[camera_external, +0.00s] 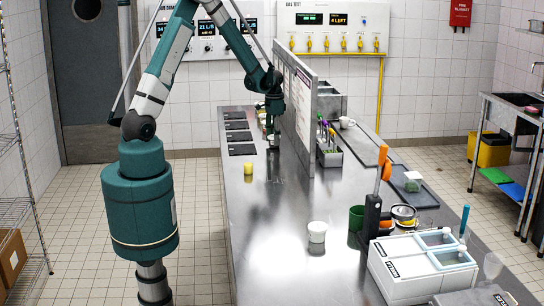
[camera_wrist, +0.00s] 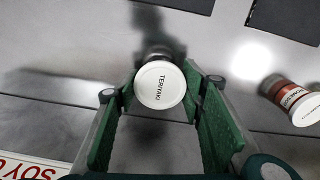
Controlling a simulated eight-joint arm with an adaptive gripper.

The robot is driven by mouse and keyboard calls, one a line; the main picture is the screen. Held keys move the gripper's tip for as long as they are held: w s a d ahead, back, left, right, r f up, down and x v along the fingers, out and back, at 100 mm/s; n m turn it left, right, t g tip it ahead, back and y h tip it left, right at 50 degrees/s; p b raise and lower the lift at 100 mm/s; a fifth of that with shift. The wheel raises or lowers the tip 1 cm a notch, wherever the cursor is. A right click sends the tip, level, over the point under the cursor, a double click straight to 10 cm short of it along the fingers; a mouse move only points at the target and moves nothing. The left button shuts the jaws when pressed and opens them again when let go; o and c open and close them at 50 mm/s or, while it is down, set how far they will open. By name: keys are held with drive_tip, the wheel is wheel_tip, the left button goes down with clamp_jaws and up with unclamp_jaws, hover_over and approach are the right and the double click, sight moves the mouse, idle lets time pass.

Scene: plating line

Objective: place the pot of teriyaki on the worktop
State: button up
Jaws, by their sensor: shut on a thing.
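The pot of teriyaki (camera_wrist: 161,85) has a white lid lettered TERIYAKI and sits between the two green finger pads in the wrist view. My gripper (camera_wrist: 160,105) is shut on it. In the external view my gripper (camera_external: 272,128) points down over the far part of the steel worktop (camera_external: 265,205), left of the upright panel. The pot is too small and covered there to make out clearly. I cannot tell whether its base touches the worktop.
Another white-lidded pot with a reddish-brown body (camera_wrist: 290,98) stands to the right in the wrist view. An upright panel (camera_external: 298,105) stands close right of my gripper. A yellow item (camera_external: 249,169) and white tub (camera_external: 317,232) stand nearer.

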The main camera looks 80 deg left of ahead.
drive_tip(key=shift+f, duration=0.3)
drive_tip(key=o, duration=0.9)
drive_tip(key=shift+r, duration=0.1)
drive_tip(key=shift+r, duration=0.2)
drive_tip(key=shift+r, duration=5.95)
drive_tip(key=shift+d, duration=0.1)
